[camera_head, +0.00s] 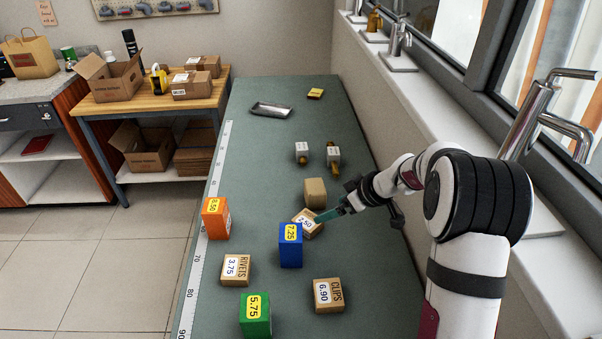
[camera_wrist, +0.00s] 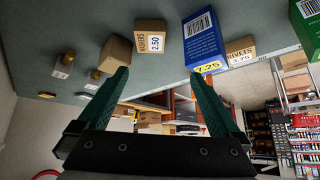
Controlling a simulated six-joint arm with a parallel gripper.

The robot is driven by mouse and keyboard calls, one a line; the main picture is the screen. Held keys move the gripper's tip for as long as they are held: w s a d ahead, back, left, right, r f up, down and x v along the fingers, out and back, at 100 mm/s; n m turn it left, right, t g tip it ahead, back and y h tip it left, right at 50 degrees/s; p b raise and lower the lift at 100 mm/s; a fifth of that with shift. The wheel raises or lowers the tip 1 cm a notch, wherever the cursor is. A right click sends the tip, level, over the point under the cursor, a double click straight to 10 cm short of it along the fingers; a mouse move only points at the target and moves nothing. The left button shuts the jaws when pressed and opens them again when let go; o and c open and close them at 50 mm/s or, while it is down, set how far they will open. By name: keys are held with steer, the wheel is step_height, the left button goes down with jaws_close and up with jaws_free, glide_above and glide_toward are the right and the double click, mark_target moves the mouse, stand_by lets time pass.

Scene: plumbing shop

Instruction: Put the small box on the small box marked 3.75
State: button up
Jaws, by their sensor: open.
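The small brown rivets box marked 3.75 (camera_head: 236,270) lies on the green-grey table, left of the blue box; in the wrist view it shows partly behind the blue box (camera_wrist: 241,50). Another small brown rivets box, whose label seems to read 2.50 (camera_head: 308,224), sits turned at an angle behind the blue box; it also shows in the wrist view (camera_wrist: 150,37). My gripper (camera_head: 321,217) is beside this box, on its right. In the wrist view my gripper (camera_wrist: 158,79) is open, with nothing between its teal fingers, and the box stands ahead of them.
A blue box marked 7.25 (camera_head: 290,246) stands close in front. An orange box (camera_head: 215,219), a green box (camera_head: 255,314), a brown clips box (camera_head: 328,295) and a plain brown block (camera_head: 315,193) are around. A metal tray (camera_head: 271,110) lies far back.

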mark_target(308, 220)
steer(key=shift+w+d+f+n, duration=0.3)
steer(key=shift+w+f, duration=0.4)
steer(key=shift+f, duration=0.1)
steer(key=x, duration=1.5)
steer(key=shift+w+d+f, duration=0.25)
steer(key=shift+d, duration=0.05)
steer(key=shift+c, duration=0.3)
